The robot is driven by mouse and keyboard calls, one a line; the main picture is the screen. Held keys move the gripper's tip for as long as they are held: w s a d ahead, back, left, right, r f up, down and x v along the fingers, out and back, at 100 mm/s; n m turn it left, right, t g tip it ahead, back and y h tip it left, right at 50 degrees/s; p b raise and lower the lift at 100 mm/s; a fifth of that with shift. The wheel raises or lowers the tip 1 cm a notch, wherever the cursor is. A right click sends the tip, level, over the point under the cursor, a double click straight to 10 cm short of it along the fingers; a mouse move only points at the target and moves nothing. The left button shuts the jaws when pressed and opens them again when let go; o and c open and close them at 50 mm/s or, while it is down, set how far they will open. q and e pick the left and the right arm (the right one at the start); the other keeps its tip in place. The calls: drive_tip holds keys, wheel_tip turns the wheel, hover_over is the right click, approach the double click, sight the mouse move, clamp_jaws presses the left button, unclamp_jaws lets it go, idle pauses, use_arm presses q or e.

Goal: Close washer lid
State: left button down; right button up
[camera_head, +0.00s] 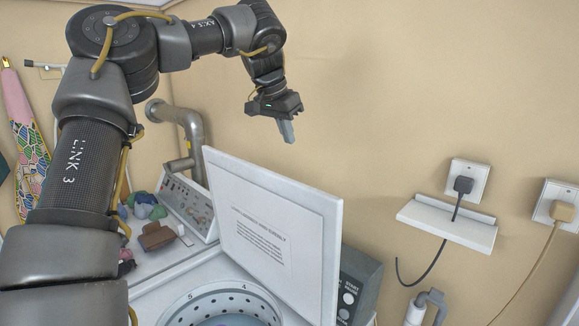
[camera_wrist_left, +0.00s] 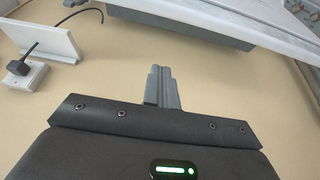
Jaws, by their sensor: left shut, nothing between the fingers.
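The washer lid (camera_head: 270,225) is a white panel standing raised and tilted back above the washer, with a printed label on its face. The washer's drum opening (camera_head: 225,305) shows uncovered below it. My left gripper (camera_head: 287,133) is above and behind the lid's top edge, apart from it, with its fingers together and empty. In the left wrist view the closed fingers (camera_wrist_left: 163,88) point toward the lid's white edge (camera_wrist_left: 235,35), with a gap between them. My right gripper is in neither view.
A grey pipe (camera_head: 185,120) runs along the wall. A white shelf (camera_head: 447,224) and sockets (camera_head: 467,180) are on the right wall.

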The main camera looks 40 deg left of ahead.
use_arm(q)
drive_tip(key=x, duration=1)
drive_tip(key=s, duration=0.1)
drive_tip(key=s+p, duration=0.1)
drive_tip(key=s, duration=0.1)
drive_tip(key=s+p, duration=0.1)
drive_tip(key=shift+s+d+r, duration=0.15)
drive_tip(key=shift+d+r, duration=0.05)
drive_tip(key=shift+r, duration=0.1)
drive_tip(key=shift+w+f, duration=0.15)
drive_tip(key=shift+w, duration=0.1)
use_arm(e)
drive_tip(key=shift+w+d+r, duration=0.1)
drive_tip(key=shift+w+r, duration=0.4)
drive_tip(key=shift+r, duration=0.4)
